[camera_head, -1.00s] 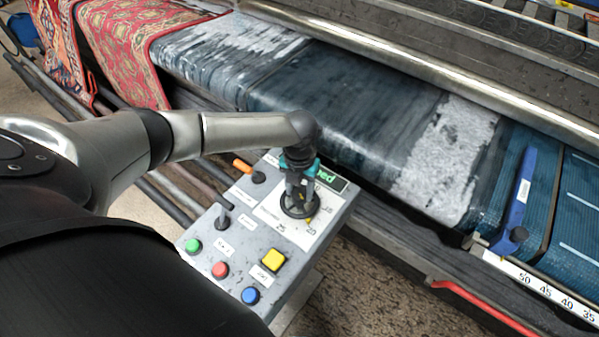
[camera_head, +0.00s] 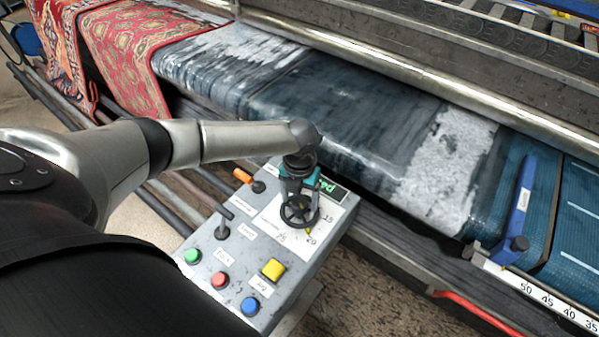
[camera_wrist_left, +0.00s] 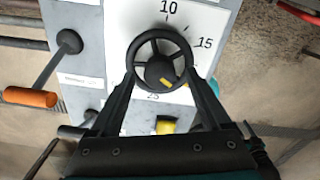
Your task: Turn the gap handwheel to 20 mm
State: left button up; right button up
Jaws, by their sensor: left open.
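The gap handwheel (camera_head: 299,211) is a small black spoked wheel on a white dial plate (camera_head: 338,216) on the grey control box. In the left wrist view the handwheel (camera_wrist_left: 146,58) has a yellow mark that points down and right, between 15 and 25. The dial figures 10, 15 and 25 show there; 20 is not visible there but shows in the head view. My left gripper (camera_head: 299,197) is at the wheel from above. In the wrist view its open fingers (camera_wrist_left: 161,78) stand on either side of the rim; contact cannot be told. My right gripper is not in view.
The control box (camera_head: 235,270) also carries an orange-tipped lever (camera_head: 243,176), another black lever (camera_head: 222,225), and green, red, blue and yellow buttons. Behind it is the machine's wet blue bed (camera_head: 350,115) with a blue-handled lever (camera_head: 520,205) and a scale at right.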

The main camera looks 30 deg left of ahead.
aim_at(300, 203)
pick_arm(q)
notch_tip(300, 203, up, 15)
jog(key=p, duration=0.1)
jog(key=shift+p, duration=0.3)
jog(key=shift+f, duration=0.15)
